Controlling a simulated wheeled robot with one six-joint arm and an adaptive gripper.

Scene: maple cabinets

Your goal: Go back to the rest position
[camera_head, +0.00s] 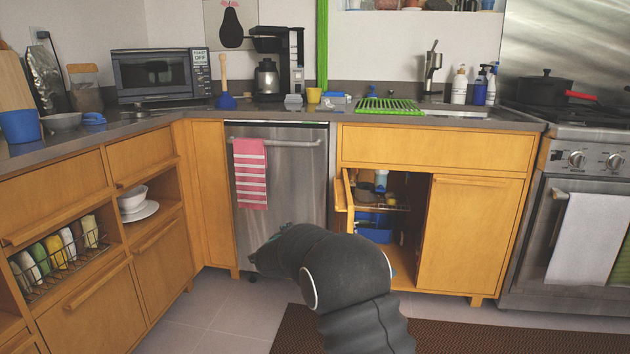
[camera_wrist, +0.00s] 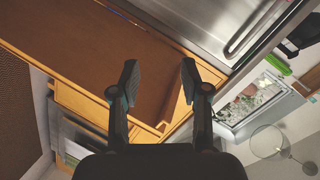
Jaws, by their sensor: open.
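My gripper (camera_wrist: 159,76) is open in the wrist view, with its two dark fingers apart and nothing between them. Wooden cabinet surfaces (camera_wrist: 90,50) fill much of the view beyond the fingers, which is strongly tilted. In the head view my dark arm reaches up in the lower middle, in front of the dishwasher (camera_head: 290,185) and the sink cabinet (camera_head: 430,150). My gripper is mostly hidden behind the arm there.
The sink cabinet's left door (camera_head: 345,205) stands open, with a blue bin (camera_head: 375,228) inside. A striped pink towel (camera_head: 250,173) hangs on the dishwasher. The stove (camera_head: 575,190) is at right, a brown mat (camera_head: 480,337) on the floor. Open floor (camera_head: 215,310) lies at left.

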